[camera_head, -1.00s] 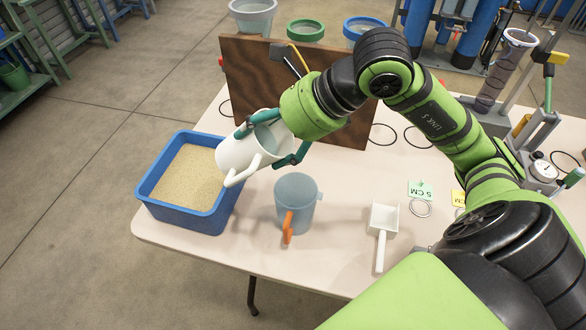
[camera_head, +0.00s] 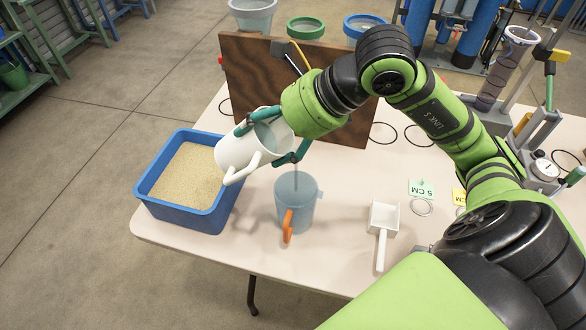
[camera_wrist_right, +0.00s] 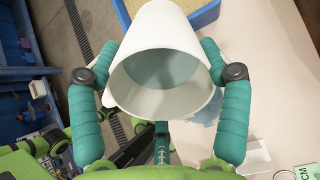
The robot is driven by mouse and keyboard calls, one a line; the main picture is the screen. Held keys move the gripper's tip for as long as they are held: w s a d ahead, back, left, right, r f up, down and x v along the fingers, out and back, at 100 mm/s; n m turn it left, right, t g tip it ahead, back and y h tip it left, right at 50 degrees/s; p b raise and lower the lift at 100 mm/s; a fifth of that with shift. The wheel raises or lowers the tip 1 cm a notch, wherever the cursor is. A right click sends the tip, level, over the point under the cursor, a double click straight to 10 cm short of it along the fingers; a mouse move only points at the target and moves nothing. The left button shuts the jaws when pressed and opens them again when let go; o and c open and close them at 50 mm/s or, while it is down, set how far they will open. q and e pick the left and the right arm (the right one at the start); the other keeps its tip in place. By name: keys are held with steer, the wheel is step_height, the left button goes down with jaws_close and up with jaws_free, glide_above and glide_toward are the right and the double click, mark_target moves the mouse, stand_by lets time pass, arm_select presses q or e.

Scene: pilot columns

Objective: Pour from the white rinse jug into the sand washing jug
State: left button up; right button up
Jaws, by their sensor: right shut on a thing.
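My right gripper (camera_head: 264,144) is shut on the white rinse jug (camera_head: 236,154). Its teal fingers clasp the jug from both sides, also in the right wrist view (camera_wrist_right: 160,60). The jug is tilted in the air, its open mouth towards my wrist and its handle towards the front. The sand washing jug (camera_head: 299,206), translucent grey-blue with an orange handle (camera_head: 288,226), stands upright on the table below and to the right. A thin pale stream (camera_head: 295,176) runs down towards its mouth. The level inside it is hard to tell. My left gripper is not in view.
A blue tub (camera_head: 152,205) of sand (camera_head: 182,175) stands left of the washing jug. A white scoop (camera_head: 383,220) lies to the right on the pale table (camera_head: 340,265). A brown board (camera_head: 250,75) stands behind. The table's front edge is clear.

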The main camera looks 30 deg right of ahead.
steer(key=shift+b, duration=0.45)
stand_by(0.9)
steer(key=b, duration=0.3)
steer(key=shift+f+t+y, duration=0.3)
steer(key=shift+f+t, duration=0.1)
steer(key=shift+s+d+b, duration=0.1)
steer(key=shift+b, duration=0.25)
steer(key=shift+r, duration=0.1)
stand_by(0.4)
